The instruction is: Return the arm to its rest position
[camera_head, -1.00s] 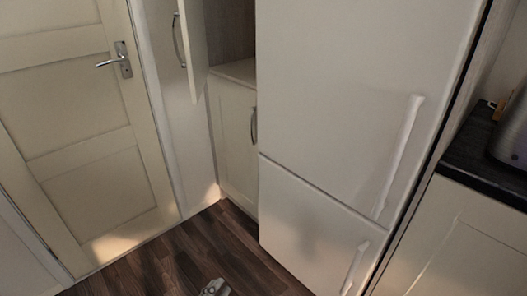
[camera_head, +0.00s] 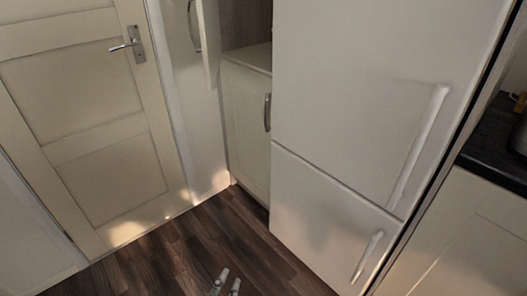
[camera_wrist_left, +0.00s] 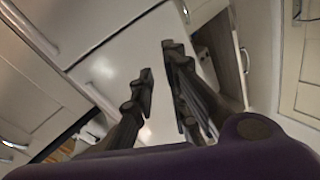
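My left gripper (camera_head: 226,284) shows only by its fingertips at the bottom edge of the head view, above the dark wood floor. The two fingertips are apart with floor visible between them. In the left wrist view the dark fingers (camera_wrist_left: 158,62) are also spread, with nothing between them and a pale panel behind. The gripper is open and empty, and touches nothing that I can see. The rest of the left arm is out of the head view. My right gripper is in neither view.
A tall white fridge-freezer (camera_head: 375,95) stands right of centre, its doors shut. Left of it, a tall cupboard's door (camera_head: 208,40) stands open above a shut lower cabinet (camera_head: 247,125). A cream door (camera_head: 85,115) is shut at left. The floor (camera_head: 180,260) between is clear.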

